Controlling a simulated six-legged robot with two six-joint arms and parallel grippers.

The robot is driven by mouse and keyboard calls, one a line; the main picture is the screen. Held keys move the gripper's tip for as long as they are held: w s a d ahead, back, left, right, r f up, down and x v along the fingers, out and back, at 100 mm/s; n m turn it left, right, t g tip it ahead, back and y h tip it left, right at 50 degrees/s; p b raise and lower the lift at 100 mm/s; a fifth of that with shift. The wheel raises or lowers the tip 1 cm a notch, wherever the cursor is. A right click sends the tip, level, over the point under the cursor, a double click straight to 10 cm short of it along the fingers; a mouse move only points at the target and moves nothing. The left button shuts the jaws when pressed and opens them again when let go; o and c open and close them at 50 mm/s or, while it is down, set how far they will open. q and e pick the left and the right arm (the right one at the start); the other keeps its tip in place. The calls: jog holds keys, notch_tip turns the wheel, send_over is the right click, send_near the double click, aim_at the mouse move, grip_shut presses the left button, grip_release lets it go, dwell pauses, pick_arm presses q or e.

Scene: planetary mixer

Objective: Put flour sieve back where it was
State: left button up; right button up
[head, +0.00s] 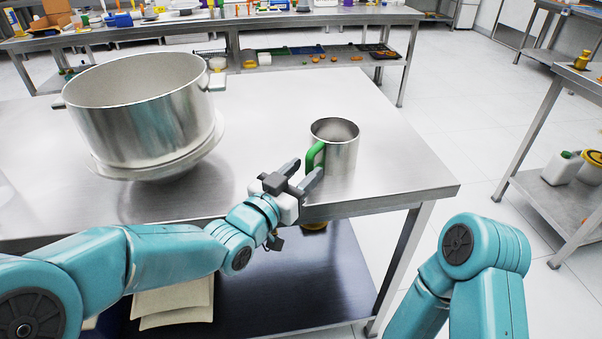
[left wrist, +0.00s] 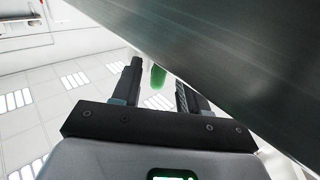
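The flour sieve appears to be the metal cup (head: 342,153) with a green handle, standing upright on the steel table (head: 405,165) near its right end. The handle (head: 315,156) faces left, toward my left gripper (head: 306,168). That gripper is open, its fingers spread close to the handle. In the left wrist view, the green handle (left wrist: 158,77) shows between the two fingers, with a gap on either side. The inside of the cup is mostly hidden. My right arm shows at the lower right, but its gripper is out of the picture.
A large steel mixing bowl (head: 140,115) stands on the table to the left. Pale sacks (head: 178,303) lie on the lower shelf. A cluttered bench (head: 215,28) is behind, and another table (head: 540,120) stands at the right. The tabletop right of the cup is clear.

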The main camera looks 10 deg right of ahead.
pick_arm(q)
jog(key=shift+r, duration=0.15)
jog(key=v, duration=1.2)
jog(key=shift+b, duration=0.4)
